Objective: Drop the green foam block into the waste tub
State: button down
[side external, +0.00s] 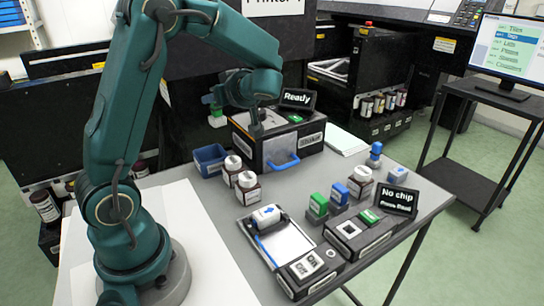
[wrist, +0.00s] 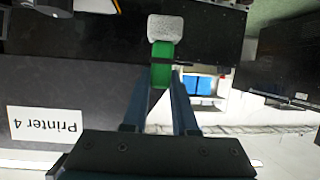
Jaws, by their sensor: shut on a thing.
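My gripper (wrist: 161,90) is shut on a green block (wrist: 161,65) with a pale grey end (wrist: 166,28). The fingers are partly hidden there by my arm. A small open blue tub (side external: 210,160), which looks like the waste tub, stands on the table's back left, below and nearer the camera than the block.
Two brown bottles (side external: 248,187) with white caps stand in front of the tub. A "No chip" sign (side external: 395,199) stands at right.

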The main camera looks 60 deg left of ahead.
aim_at(215, 120)
jog(key=shift+s+a+f+n+g, duration=0.1)
jog(key=shift+s+a+n+g, duration=0.2)
jog(key=shift+s+a+g, duration=0.35)
notch_tip(215, 120, down, 6)
jog(key=shift+s+a, duration=0.2)
jog(key=shift+t, duration=0.25)
jog(key=c, duration=0.6)
grip_release()
jog(key=shift+v, duration=2.6)
